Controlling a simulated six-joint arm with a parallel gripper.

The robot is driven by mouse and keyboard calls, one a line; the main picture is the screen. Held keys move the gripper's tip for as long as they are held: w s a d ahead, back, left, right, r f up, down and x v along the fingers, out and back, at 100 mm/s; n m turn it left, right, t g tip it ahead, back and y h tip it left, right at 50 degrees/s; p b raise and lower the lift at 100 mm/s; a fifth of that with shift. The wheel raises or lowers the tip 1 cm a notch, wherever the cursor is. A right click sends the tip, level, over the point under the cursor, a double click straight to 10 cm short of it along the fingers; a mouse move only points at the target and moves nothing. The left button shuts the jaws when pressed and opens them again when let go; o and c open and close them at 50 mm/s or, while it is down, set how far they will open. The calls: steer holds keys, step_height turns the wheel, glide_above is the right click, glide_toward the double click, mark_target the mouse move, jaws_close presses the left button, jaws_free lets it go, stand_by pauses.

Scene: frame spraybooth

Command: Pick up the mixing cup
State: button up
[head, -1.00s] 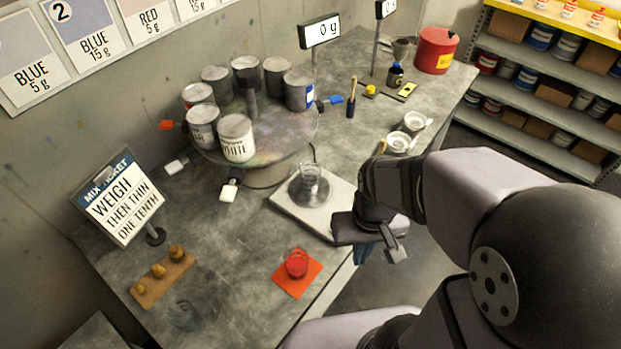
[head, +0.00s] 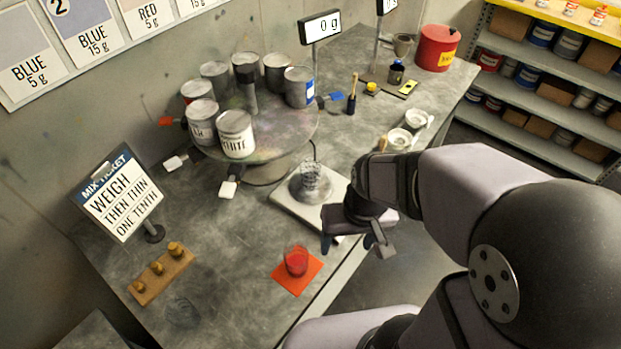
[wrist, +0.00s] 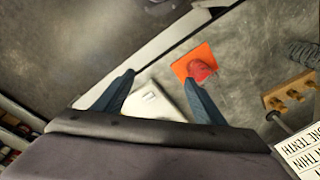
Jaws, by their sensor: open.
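A clear, empty-looking cup (head: 311,176) stands upright on the round plate of the pale scale (head: 330,224); it looks like the mixing cup. A clear cup with red contents (head: 296,262) stands on an orange mat (head: 291,284) nearer the front edge. My gripper (head: 348,243) is open and empty over the bench's front edge, to the lower right of the clear cup and apart from both cups. In the wrist view the fingers (wrist: 160,80) are spread, with part of the scale (wrist: 150,103) beyond them. The red cup (wrist: 202,70) is right of them; the clear cup is not visible there.
A carousel of paint cans (head: 255,137) stands behind the scale. A display (head: 320,27) reading 0 g rises on a pole. Bare bench lies between.

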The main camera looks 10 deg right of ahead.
steer(key=w+a+f+m+t+b, duration=0.1)
steer(key=w+a+m+t+b, duration=0.1)
steer(key=w+a+t+b, duration=0.65)
steer(key=w+a+f+m+t+b, duration=0.1)
steer(key=w+a+m+t+b, duration=0.15)
steer(key=w+a+b, duration=0.7)
steer(key=m+h+b, duration=0.1)
steer(key=h+b, duration=0.1)
steer(key=h, duration=0.5)
glide_toward(307, 175)
steer(key=shift+b+x, duration=0.4)
steer(key=shift+x, duration=6.1)
steer(key=c, duration=1.1)
